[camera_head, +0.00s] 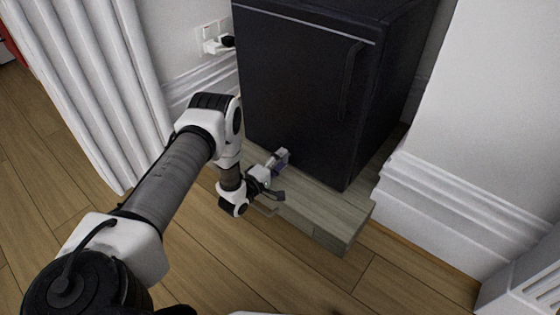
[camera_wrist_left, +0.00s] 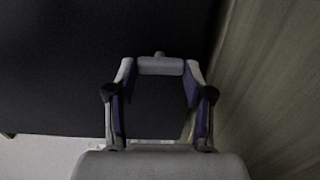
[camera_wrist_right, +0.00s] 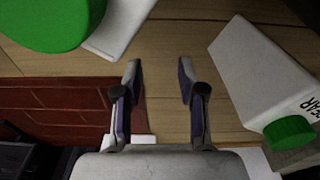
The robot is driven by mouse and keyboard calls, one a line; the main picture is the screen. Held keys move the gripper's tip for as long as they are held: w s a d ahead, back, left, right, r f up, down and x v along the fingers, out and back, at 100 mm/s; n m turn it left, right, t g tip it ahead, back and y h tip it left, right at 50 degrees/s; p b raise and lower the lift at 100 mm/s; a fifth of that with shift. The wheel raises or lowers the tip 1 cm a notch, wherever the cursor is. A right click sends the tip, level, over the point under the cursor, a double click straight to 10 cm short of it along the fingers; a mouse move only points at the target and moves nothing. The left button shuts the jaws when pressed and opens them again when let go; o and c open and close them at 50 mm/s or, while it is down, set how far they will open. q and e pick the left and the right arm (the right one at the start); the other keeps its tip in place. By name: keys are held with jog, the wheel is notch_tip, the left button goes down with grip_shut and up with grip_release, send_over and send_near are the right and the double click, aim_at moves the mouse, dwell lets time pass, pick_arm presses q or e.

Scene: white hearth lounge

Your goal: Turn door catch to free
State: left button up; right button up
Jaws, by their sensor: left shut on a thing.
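The black cabinet door (camera_head: 295,85), like a small fridge, stands closed, with a dark vertical handle (camera_head: 348,85) near its right edge. My left gripper (camera_head: 279,160) is at the lower part of the door front. In the left wrist view, a pale grey bar, seemingly the door catch (camera_wrist_left: 160,66), lies crosswise between the fingertips of my left gripper (camera_wrist_left: 160,72), against the dark door. The fingers are shut on it. My right gripper (camera_wrist_right: 158,70) shows only in its own wrist view, open and empty, with its fingers apart.
The cabinet stands on a low wooden plinth (camera_head: 335,220). A white curtain (camera_head: 85,80) hangs at left; a wall socket (camera_head: 213,40) with a plug is behind. The right wrist view shows a white carton (camera_wrist_right: 255,75) with a green cap and a large green round object (camera_wrist_right: 50,20).

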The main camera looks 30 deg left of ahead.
pick_arm(q)
jog(key=shift+w, duration=0.1)
dwell(0.4)
jog(key=o, duration=1.2)
jog(key=shift+c, duration=0.2)
jog(key=s, duration=1.2)
jog(key=shift+a, duration=0.45)
